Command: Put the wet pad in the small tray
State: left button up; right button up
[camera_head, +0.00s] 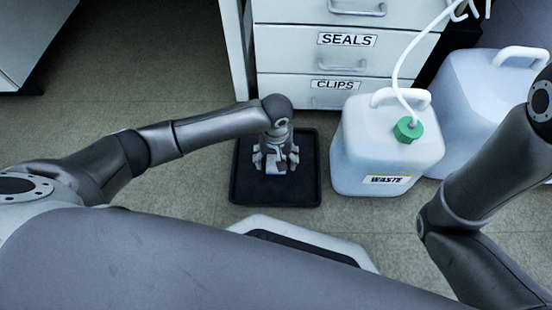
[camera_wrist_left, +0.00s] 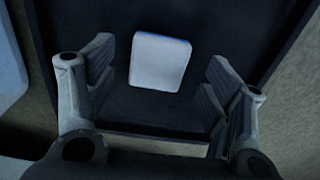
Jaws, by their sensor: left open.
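The pad (camera_wrist_left: 160,62) is a white, rounded square. In the left wrist view it lies flat on the floor of a black tray (camera_wrist_left: 150,110). The tray (camera_head: 245,190) sits on the floor in the head view; I cannot tell whether it is the small tray of the task. My left gripper (camera_head: 275,168) points down over the tray. Its fingers are open, one on each side of the pad in the wrist view, with a gap to it. In the head view the gripper hides most of the pad. My right gripper is out of view.
A white waste can (camera_head: 375,155) with a green cap and tube stands just right of the tray. A second can (camera_head: 490,90) is behind it. Drawers marked SEALS and CLIPS (camera_head: 310,85) rise behind the tray. Floor left of the tray is clear.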

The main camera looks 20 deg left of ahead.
pick_arm(q)
notch_tip(320, 180, up, 10)
jog(key=p, duration=0.5)
jog(key=shift+f+p, duration=0.25)
jog(key=shift+p, duration=0.15)
